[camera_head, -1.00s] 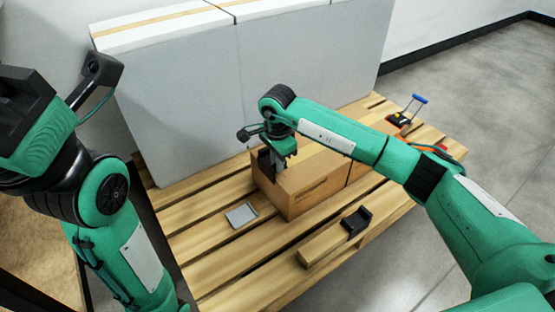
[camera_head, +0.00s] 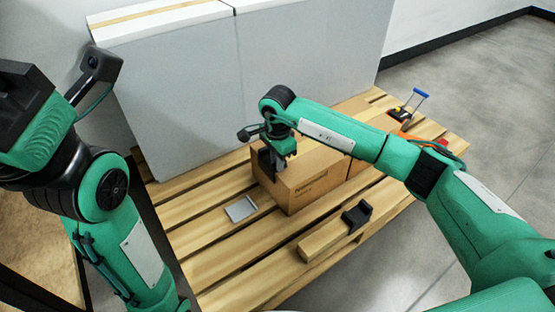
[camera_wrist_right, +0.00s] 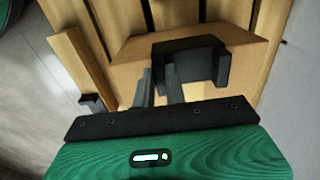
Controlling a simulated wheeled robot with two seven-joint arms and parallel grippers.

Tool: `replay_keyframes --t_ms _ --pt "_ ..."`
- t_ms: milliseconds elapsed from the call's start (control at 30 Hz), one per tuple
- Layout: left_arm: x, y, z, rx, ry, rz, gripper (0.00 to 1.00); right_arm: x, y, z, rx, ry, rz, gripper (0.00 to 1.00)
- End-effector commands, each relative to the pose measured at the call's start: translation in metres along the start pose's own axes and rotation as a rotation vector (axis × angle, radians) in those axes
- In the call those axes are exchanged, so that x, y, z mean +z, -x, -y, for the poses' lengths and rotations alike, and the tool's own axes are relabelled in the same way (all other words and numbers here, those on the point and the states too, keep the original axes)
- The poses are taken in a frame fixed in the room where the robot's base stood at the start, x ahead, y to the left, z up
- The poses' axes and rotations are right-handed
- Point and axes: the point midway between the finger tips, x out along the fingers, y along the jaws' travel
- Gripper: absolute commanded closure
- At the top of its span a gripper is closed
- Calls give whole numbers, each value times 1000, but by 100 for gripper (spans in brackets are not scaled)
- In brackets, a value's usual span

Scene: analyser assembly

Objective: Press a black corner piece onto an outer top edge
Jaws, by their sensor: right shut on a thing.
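My right gripper (camera_head: 268,172) points down at the left end of a cardboard box (camera_head: 318,182) on the pallet. In the right wrist view, my right gripper (camera_wrist_right: 158,84) is shut on a black corner piece (camera_wrist_right: 200,58). The piece lies over the near end of the box (camera_wrist_right: 130,75); I cannot tell whether it is seated on the edge. In the head view this piece is mostly hidden by the gripper. A second black corner piece (camera_head: 357,217) sits on a wooden block at the pallet's front. My left arm stands at the left; its fingertips do not show.
The wooden pallet (camera_head: 225,262) carries a shallow grey tray (camera_head: 241,208), a wooden block (camera_head: 325,239), and a blue-handled tool (camera_head: 419,96) at the back right. Large pale panels (camera_head: 190,100) stand behind the box.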

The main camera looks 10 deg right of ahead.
Motion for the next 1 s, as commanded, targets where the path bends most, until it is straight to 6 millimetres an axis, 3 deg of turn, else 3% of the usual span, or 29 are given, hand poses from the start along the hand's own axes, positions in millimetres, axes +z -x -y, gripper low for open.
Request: replay_keyframes --t_ms 1000 --pt "-1 3 0 0 0 0 64 0 -8 0 -1 0 0 100"
